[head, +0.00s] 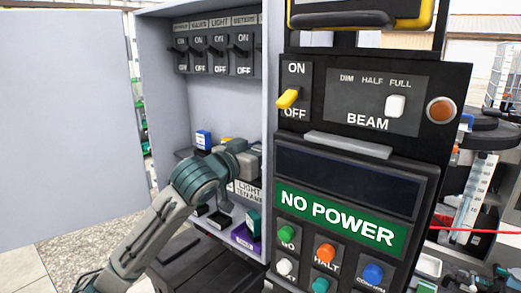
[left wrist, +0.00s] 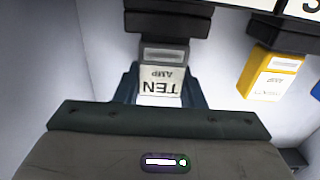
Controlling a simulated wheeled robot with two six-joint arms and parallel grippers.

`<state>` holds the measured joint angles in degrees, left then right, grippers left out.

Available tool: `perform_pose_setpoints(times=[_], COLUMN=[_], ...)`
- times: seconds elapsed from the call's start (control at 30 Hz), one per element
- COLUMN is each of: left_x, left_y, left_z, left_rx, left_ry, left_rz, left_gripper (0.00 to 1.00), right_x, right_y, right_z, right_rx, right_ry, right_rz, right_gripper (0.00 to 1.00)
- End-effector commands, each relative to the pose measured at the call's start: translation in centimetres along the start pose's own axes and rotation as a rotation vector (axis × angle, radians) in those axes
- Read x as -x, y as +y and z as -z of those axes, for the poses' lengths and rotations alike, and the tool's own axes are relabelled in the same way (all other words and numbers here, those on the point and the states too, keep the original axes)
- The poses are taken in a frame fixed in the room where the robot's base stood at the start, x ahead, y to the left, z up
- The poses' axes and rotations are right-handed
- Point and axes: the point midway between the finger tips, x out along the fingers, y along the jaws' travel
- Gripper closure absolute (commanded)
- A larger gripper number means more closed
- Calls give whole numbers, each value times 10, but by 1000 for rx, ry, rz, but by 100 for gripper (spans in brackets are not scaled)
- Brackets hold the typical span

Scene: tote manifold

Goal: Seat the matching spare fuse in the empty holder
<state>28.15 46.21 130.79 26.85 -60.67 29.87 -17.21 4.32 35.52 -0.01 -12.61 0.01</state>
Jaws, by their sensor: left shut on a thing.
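A yellow fuse (left wrist: 268,78) is at another black holder (left wrist: 284,36) to the right. In the head view my left gripper (head: 250,160) reaches into the grey cabinet, and the held fuse is hidden. A blue fuse (head: 203,139) shows left of it. My right gripper is out of view.
The open cabinet door (head: 70,120) stands at left. A row of ON/OFF switches (head: 217,50) is above my arm. Purple (head: 242,236) and dark green pieces (head: 253,221) lie low in the cabinet. The black control panel (head: 355,150), reading "NO POWER", stands close on the right.

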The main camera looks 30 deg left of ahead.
Motion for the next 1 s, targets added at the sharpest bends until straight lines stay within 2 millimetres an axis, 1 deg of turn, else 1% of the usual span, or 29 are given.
perform_pose_setpoints(times=[0.17, 0.2, 0.27, 0.3, 0.33, 0.7, 0.87, 1.0], left_x=[0, 0, 0, 0, 0, 3, 14, 30], left_y=[0, 0, 0, 0, 0, -1, -1, 0], left_z=[0, 0, 0, 0, 0, -1, -2, -4], left_rx=[0, 0, 0, 0, 0, -3, -5, -8], left_ry=[0, 0, 0, 0, 0, 0, 1, 0], left_rz=[0, 0, 0, 0, 0, 1, 2, 2], left_gripper=[86, 60, 48, 41, 39, 39, 39, 39], right_x=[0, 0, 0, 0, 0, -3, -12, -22], right_y=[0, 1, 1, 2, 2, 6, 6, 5], right_z=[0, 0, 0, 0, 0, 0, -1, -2], right_rx=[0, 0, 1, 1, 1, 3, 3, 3], right_ry=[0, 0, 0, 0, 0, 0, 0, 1], right_rz=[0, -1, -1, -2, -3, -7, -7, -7], right_gripper=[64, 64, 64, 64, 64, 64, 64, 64])
